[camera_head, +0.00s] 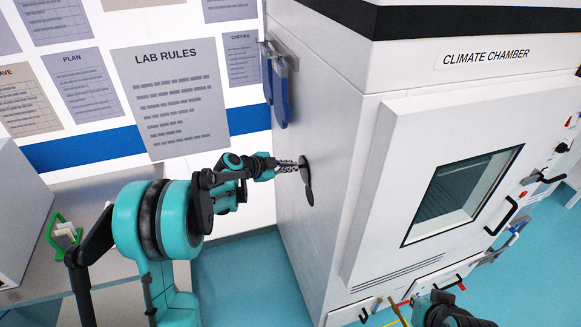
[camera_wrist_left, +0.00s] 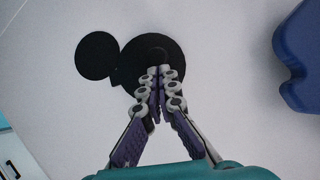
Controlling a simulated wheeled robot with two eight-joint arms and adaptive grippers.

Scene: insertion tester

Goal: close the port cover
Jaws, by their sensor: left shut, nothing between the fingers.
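The port (camera_head: 304,168) is a black round fitting on the left side wall of the white climate chamber. It shows as the larger dark disc in the left wrist view (camera_wrist_left: 135,75). The port cover (camera_head: 309,195) is a smaller black disc hanging just below the port, swung aside; in the left wrist view the cover (camera_wrist_left: 97,55) lies left of the port, overlapping its edge. My left gripper (camera_head: 297,165) is shut and empty, its fingertips in front of the port; whether they touch it I cannot tell. My right gripper does not show clearly; only part of that arm is at the lower right.
The climate chamber (camera_head: 330,130) has a windowed door with handles on its front. A blue item (camera_head: 279,95) hangs on a bracket on the side wall, above the port. A bench with a green-framed object (camera_head: 62,232) stands at left. Blue floor is open below.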

